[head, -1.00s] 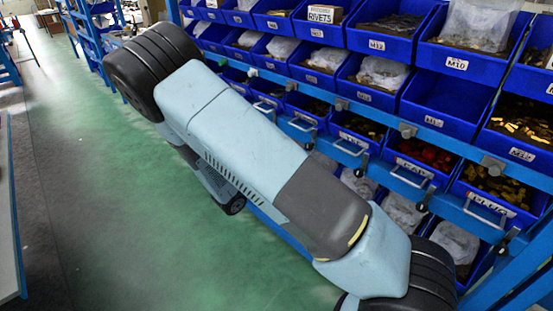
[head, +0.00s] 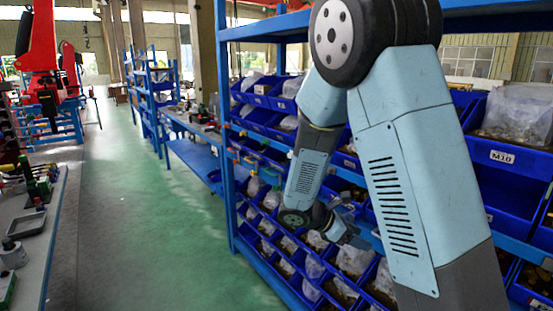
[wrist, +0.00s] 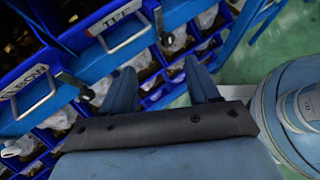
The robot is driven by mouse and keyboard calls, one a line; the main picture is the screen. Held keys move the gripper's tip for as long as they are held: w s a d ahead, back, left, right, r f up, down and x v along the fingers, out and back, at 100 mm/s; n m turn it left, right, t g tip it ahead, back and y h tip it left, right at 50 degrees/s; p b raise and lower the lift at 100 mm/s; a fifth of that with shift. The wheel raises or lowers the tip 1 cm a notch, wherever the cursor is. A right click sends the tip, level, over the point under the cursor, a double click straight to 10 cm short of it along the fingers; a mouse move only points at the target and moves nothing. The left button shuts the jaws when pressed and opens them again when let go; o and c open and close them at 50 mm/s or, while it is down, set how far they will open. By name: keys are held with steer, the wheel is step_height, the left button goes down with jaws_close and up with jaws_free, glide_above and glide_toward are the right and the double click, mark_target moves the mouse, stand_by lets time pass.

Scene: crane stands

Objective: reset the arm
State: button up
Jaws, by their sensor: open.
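My arm is raised and bent on the right of the head view, with its upper links close to the camera. My gripper (head: 350,228) points toward the blue bin rack (head: 228,150), in front of its lower rows. In the wrist view my gripper (wrist: 162,82) shows two blue fingers spread apart with nothing between them. Behind the fingers are blue bins with metal handles and labels. I cannot tell the exact gap between fingertips and bins.
A blue workbench (head: 190,135) stands beyond the rack. A side table (head: 40,225) with a grey tray (head: 26,224) and tools is at the left. A red crane (head: 42,50) stands behind it. The green floor (head: 130,230) between is clear.

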steer(key=s+d+r+m+t+y, duration=0.1)
steer(key=s+r+m+t+y, duration=0.3)
steer(key=s+r+m+y, duration=0.7)
steer(key=shift+s+d+r+m+t+y, duration=0.2)
steer(key=shift+s+r+m+t+y, duration=0.1)
steer(key=shift+s+r+m, duration=4.3)
steer(key=shift+s+r+n, duration=0.25)
steer(key=shift+n, duration=0.05)
